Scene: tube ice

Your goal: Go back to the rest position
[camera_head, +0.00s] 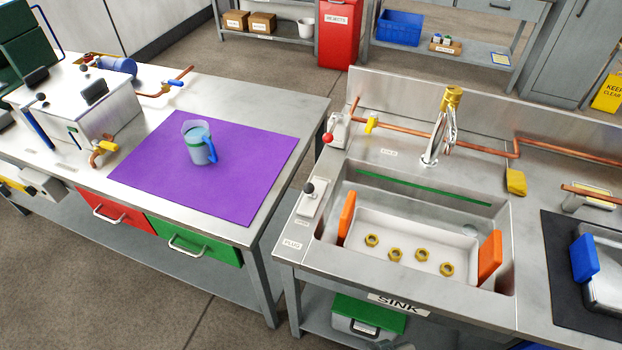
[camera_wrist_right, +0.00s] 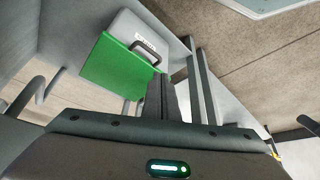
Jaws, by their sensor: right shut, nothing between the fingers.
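My right gripper (camera_wrist_right: 168,98) shows in the right wrist view with its dark fingers together and nothing between them. It is low, in front of the under-sink shelf, facing a grey box with a green lid (camera_wrist_right: 112,75). That box also shows in the head view (camera_head: 368,314), below the sink front. My left gripper is in neither view.
The sink (camera_head: 415,190) holds a white tray with several brass nuts. A blue-grey jug (camera_head: 198,143) stands on a purple mat (camera_head: 240,180) on the left bench. A blue-handled container (camera_head: 585,258) sits on a dark mat at right. Floor shows at lower left.

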